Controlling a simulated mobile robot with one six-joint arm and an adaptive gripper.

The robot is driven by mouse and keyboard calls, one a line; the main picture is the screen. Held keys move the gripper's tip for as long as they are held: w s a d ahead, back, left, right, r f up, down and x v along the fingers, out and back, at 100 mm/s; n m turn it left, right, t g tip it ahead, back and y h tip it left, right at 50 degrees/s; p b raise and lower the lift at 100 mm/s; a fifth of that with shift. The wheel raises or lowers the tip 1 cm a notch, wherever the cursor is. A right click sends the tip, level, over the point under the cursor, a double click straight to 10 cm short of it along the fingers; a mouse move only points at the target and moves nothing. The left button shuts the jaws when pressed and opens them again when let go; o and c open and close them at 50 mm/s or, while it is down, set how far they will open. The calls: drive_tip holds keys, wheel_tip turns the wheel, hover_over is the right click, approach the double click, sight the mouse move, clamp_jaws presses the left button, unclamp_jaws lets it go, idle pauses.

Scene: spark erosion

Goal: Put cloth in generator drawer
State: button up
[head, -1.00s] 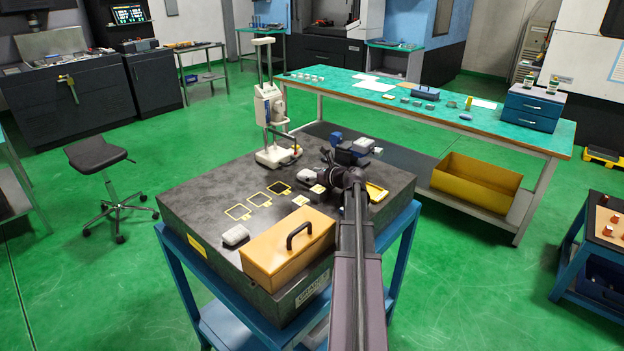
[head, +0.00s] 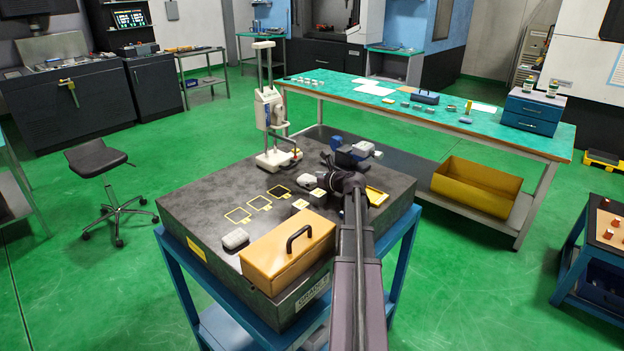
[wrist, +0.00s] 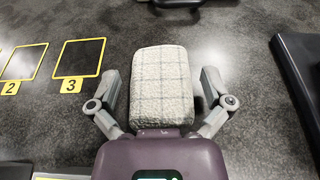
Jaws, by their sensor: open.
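A folded pale grey checked cloth (wrist: 162,85) lies on the dark granite plate, upright in the wrist view. My gripper (wrist: 160,76) is open, with one finger on each side of the cloth and small gaps to it. In the head view a pale shape, probably this cloth (head: 307,181), shows just left of my arm's end, whose fingers are hard to make out. A dark blue box with two closed drawers (head: 533,111) stands on the green bench at the right; I cannot tell if it is the generator drawer.
An orange box with a black handle (head: 288,252) and a grey block (head: 235,239) sit on the granite plate (head: 195,205). A white stand (head: 270,125) rises at its back. Numbered yellow outlines (wrist: 80,58) lie left of the cloth. A yellow bin (head: 478,187) is under the bench.

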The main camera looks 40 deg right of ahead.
drive_tip(key=shift+r, duration=0.15)
drive_tip(key=shift+s+r, duration=0.1)
drive_tip(key=shift+s, duration=0.15)
drive_tip(key=p+v, duration=0.3)
drive_tip(key=v, duration=0.8)
drive_tip(key=shift+s+r+p, duration=0.1)
drive_tip(key=shift+s+p, duration=0.15)
drive_tip(key=shift+p, duration=0.15)
